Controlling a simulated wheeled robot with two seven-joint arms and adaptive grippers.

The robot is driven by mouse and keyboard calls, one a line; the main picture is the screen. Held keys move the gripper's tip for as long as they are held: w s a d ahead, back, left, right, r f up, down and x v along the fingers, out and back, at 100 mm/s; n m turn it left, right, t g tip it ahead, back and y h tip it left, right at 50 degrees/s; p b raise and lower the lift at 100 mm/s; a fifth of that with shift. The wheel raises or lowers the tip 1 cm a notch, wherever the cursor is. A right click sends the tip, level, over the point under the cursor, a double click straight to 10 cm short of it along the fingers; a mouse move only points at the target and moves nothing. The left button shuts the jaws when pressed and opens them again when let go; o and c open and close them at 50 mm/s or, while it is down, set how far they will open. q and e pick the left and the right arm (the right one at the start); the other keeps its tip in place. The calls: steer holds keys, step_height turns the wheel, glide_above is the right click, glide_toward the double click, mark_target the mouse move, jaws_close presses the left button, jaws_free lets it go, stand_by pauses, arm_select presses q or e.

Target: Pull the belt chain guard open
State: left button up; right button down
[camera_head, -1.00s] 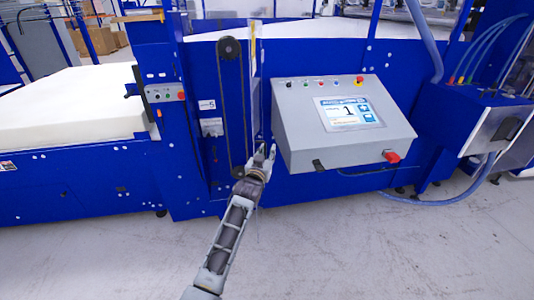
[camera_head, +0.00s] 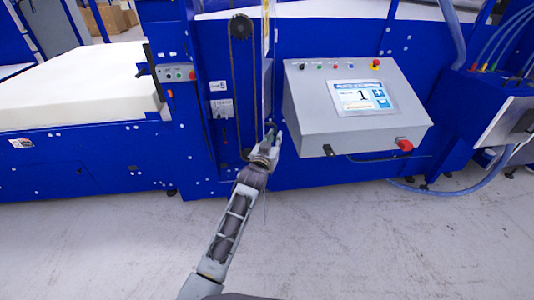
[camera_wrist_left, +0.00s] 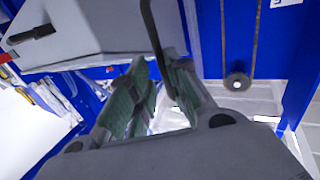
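The belt chain guard (camera_head: 265,55) is a thin upright panel, seen nearly edge-on between the exposed belt chain (camera_head: 231,95) and the grey control box. My left gripper (camera_head: 273,131) is at its lower end, right of the chain's bottom. In the left wrist view, a dark thin bar, perhaps the guard's handle (camera_wrist_left: 152,35), runs down between the fingertips (camera_wrist_left: 158,70) of this gripper. The fingertips are close together around the bar. I cannot tell whether they clamp it. The chain and its round pulley (camera_wrist_left: 237,82) show at the right there. My right gripper is not in view.
The grey control box (camera_head: 310,112) with screen and buttons juts out just right of my left gripper. A blue post with a switch box (camera_head: 176,73) and a white foam block (camera_head: 70,85) are at the left. The grey floor in front (camera_head: 380,250) is clear.

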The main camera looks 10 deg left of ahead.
arm_select(q)
steer(key=s+a, duration=0.1)
steer(key=s, duration=0.8)
steer(key=shift+a, duration=0.35)
steer(key=shift+r, duration=0.1)
stand_by(0.3)
